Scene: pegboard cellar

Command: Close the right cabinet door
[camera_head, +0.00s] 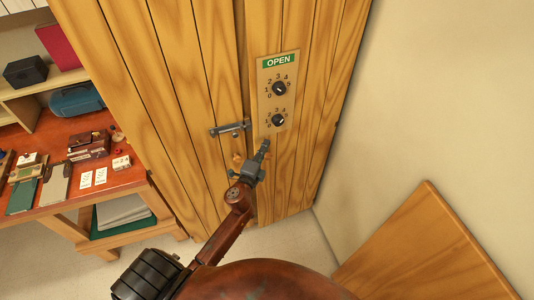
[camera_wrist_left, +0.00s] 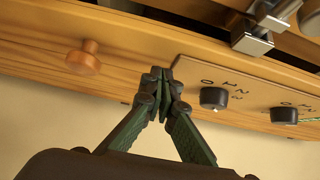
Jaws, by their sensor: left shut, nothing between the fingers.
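The right cabinet door (camera_head: 298,120) is a tall plank door with a plate bearing two black dials and a green "OPEN" label (camera_head: 279,61). A dark gap shows along its left edge, beside the left cabinet door (camera_head: 205,80); I cannot tell how far ajar it stands. My left gripper (camera_head: 264,146) is shut and empty in front of the right door, just below the dial plate. In the left wrist view its fingertips (camera_wrist_left: 160,74) meet between a round wooden knob (camera_wrist_left: 83,58) and the dial plate (camera_wrist_left: 240,95). Contact with the door is unclear. My right gripper is not seen.
A metal latch (camera_head: 230,128) sits on the left door at the gap, close to my left gripper. A red-brown workbench (camera_head: 60,132) with boxes and cards stands at left. A pale wall (camera_head: 420,90) is at right, with a wooden panel (camera_head: 425,255) at lower right.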

